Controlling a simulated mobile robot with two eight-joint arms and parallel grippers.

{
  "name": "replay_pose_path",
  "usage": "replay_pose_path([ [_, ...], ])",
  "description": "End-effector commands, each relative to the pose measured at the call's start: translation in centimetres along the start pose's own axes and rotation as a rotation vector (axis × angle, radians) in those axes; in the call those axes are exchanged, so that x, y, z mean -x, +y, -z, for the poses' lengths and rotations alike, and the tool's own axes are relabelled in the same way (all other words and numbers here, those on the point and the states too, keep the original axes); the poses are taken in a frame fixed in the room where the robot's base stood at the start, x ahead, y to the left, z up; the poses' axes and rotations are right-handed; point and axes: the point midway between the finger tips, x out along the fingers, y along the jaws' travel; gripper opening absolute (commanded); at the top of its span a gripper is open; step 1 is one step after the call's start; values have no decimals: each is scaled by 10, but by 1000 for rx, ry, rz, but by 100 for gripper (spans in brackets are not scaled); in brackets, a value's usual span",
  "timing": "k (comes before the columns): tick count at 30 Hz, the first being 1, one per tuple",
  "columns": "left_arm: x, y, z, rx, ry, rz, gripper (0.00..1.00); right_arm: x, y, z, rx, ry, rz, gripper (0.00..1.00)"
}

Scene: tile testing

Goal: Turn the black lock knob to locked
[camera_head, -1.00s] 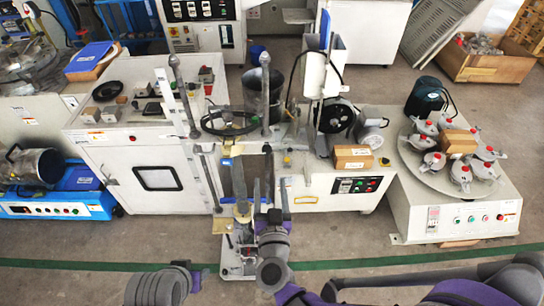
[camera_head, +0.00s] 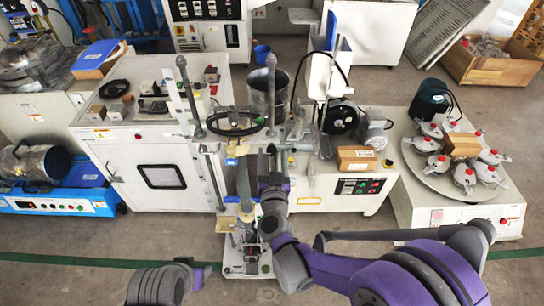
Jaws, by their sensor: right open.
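My right gripper (camera_head: 271,158) is at the front of the middle white machine (camera_head: 323,184), near its tall metal post. Its dark fingers point away from me and are open, with nothing seen between them. I cannot pick out the black lock knob; it is too small to tell or hidden behind my gripper and wrist.
A cardboard box (camera_head: 355,158) sits on the machine above a black button panel (camera_head: 360,187). Upright metal rods and a dark metal bucket (camera_head: 267,94) stand close to my right gripper. A round plate of red-capped clamps (camera_head: 435,178) is at the right.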

Motion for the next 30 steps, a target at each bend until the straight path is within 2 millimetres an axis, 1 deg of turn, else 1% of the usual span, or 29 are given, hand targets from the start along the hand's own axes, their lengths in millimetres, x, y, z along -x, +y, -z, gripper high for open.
replay_pose_path([
  [1, 0, 0, 0, 0, 0, 0, 50, 0, 0, 0, 0, 0, 0, 65],
  [2, 0, 0, 0, 0, 0, 0, 50, 0, 0, 0, 0, 0, 0, 60],
  [3, 0, 0, 0, 0, 0, 0, 50, 0, 0, 0, 0, 0, 0, 52],
  [5, 0, 0, 0, 0, 0, 0, 50, 0, 0, 0, 0, 0, 0, 42],
  [9, 0, 0, 0, 0, 0, 0, 50, 0, 0, 0, 0, 0, 0, 16],
  [12, 0, 0, 0, 0, 0, 0, 50, 0, 0, 0, 0, 0, 0, 0],
  [23, -1, 0, -1, 0, 0, 0, 50, 1, 0, 0, -27, 1, 0, 0],
  [30, -6, 0, -4, 0, -2, 0, 50, 1, 0, -1, -147, 5, 0, 0],
])
